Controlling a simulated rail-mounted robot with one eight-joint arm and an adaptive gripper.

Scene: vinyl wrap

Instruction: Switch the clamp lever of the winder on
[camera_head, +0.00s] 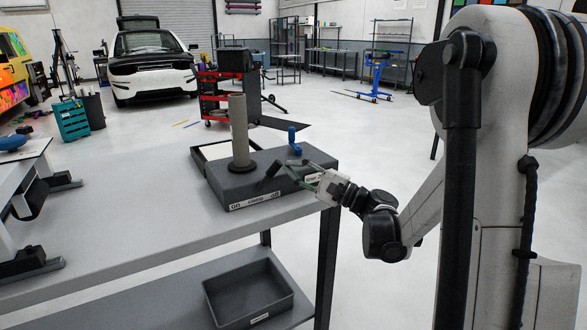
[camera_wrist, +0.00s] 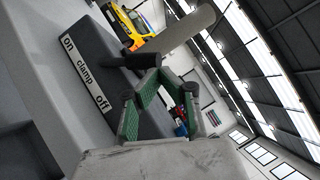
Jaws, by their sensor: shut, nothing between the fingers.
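The winder (camera_head: 225,186) is a dark grey box on the table, with an upright grey tube (camera_head: 239,125) and a blue crank handle (camera_head: 292,140). Its front label (camera_head: 255,200) reads "on", "clamp", "off"; the label also shows in the wrist view (camera_wrist: 84,71). A short black part that looks like the clamp lever (camera_head: 268,177) slants up from the box; it seems to show ahead of my fingertips in the wrist view (camera_wrist: 135,63). My gripper (camera_head: 288,165) is shut and empty over the box's right part, close beside the lever. I cannot tell whether they touch.
The winder stands near the far right corner of the grey table (camera_head: 120,225). A black bin (camera_head: 247,292) sits on the lower shelf. White equipment (camera_head: 25,190) stands at the left. The tabletop before the winder is clear.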

